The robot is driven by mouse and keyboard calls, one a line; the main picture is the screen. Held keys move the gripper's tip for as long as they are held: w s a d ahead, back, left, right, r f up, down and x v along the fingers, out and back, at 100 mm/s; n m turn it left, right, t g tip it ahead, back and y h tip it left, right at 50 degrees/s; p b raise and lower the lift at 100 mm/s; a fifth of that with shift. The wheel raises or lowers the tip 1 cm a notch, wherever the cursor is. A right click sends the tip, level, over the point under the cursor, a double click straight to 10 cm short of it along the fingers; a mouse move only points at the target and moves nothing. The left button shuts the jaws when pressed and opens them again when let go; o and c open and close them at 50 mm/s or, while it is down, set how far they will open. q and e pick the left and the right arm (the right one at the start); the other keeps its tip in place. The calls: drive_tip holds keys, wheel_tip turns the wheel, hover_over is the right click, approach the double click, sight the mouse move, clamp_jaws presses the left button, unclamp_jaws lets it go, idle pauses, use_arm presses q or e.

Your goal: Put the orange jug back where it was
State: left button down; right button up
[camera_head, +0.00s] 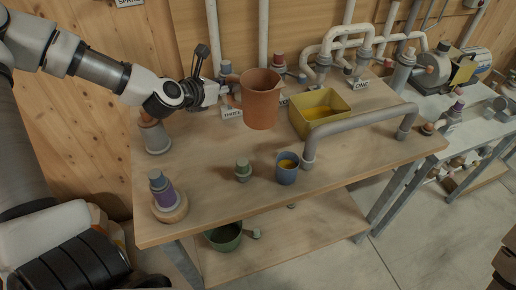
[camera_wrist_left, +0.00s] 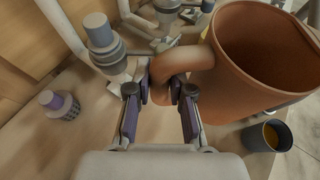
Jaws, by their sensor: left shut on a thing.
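The orange jug (camera_head: 260,100) is upright in the head view, over the back middle of the wooden table. My left gripper (camera_head: 226,92) is at its left side, shut on the handle. In the left wrist view the jug (camera_wrist_left: 255,70) fills the right side, and its handle (camera_wrist_left: 178,64) passes between the fingertips of my left gripper (camera_wrist_left: 160,95). The jug looks empty where its inside shows. I cannot tell for sure whether its base touches the table. My right gripper is not in view.
A yellow bin (camera_head: 322,108) stands right of the jug, behind a grey bent pipe (camera_head: 360,122). A blue cup (camera_head: 287,170) with yellow contents and a small green-topped fitting (camera_head: 243,170) stand in front. A purple-banded fitting (camera_head: 166,196) is front left. Bare tabletop (camera_head: 205,180) lies between.

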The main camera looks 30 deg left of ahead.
use_arm(q)
wheel_tip(320, 180, down, 10)
drive_tip(key=shift+r, duration=0.25)
drive_tip(key=shift+w+f, duration=0.1)
drive_tip(key=shift+f, duration=0.25)
drive_tip(key=shift+b, duration=0.35)
drive_tip(key=shift+f, duration=0.1)
drive_tip(key=c, duration=1)
unclamp_jaws()
drive_tip(key=shift+c, duration=0.2)
